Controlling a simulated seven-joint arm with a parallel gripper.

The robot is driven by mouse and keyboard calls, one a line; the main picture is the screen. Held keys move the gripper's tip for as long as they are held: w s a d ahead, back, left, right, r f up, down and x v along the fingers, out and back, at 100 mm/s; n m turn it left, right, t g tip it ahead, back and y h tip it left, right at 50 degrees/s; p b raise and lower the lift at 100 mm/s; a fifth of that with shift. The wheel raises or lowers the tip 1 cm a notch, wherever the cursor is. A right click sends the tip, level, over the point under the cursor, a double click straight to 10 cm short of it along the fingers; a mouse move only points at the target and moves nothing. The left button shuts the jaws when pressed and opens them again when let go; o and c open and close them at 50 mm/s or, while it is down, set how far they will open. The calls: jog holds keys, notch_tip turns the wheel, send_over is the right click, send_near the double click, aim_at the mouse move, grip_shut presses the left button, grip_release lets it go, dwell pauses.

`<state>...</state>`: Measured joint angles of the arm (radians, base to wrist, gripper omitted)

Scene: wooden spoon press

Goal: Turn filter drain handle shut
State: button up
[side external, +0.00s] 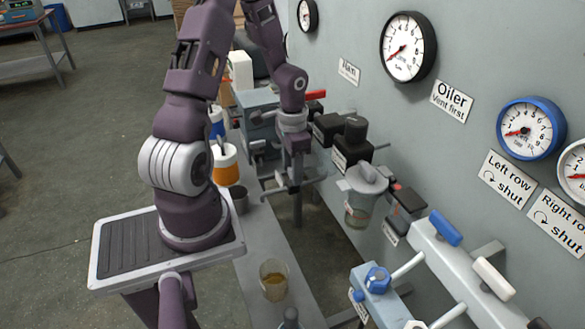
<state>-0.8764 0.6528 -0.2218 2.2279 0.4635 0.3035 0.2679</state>
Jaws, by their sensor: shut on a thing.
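My gripper (294,187) points down in the middle of the side external view, left of the wall-mounted units. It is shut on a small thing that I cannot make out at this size. A black block unit (352,150) with a round knob on top is just right of it on the wall. A clear bowl with a grey cap (363,195) hangs further right and nearer the camera. I cannot tell which part is the filter drain handle.
A grey bench (262,258) carries a glass of amber liquid (274,280) and an orange-and-white container (226,165). A blue-knobbed valve (377,278) and a pale manifold with blue and white levers (447,228) stand at the right. Gauges (408,46) and signs line the wall.

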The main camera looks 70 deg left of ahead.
jog(key=o, duration=1.4)
jog(key=shift+c, duration=0.2)
notch_tip(320, 180, up, 7)
jog(key=shift+r, duration=0.1)
jog(key=d+r+t+y, duration=0.1)
jog(key=d+r+y, duration=0.1)
jog(key=d+r, duration=0.6)
jog(key=s+d+r+t+h, duration=0.2)
jog(key=s+d+r+t, duration=0.2)
jog(key=s+d+r, duration=0.5)
jog(key=s+d, duration=0.1)
jog(key=d, duration=0.2)
jog(key=shift+s+d+r+t, duration=0.2)
jog(key=shift+d+r+t, duration=0.1)
jog(key=shift+d+r, duration=0.05)
